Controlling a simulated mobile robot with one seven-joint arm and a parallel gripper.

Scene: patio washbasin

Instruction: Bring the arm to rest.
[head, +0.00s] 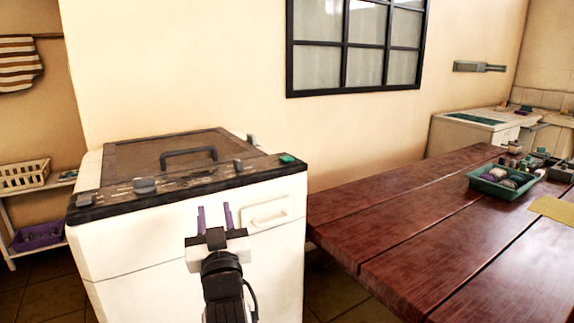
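My arm reaches up from the bottom of the head view. My gripper (214,215) has two purple fingers that stand apart and point upward in the picture, with nothing between them. It shows in front of the white front of a washing machine (130,245). The fingertips appear below the machine's dark top edge and to the left of a white drawer handle (268,212). I cannot tell how far the fingers are from the machine's front.
A reddish wooden table (400,240) fills the right, with a green tray (478,188) of round items and a yellow cloth (552,208). At the left, a shelf holds a cream basket (25,174) and a purple bin (38,236). Tiled floor shows between machine and table.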

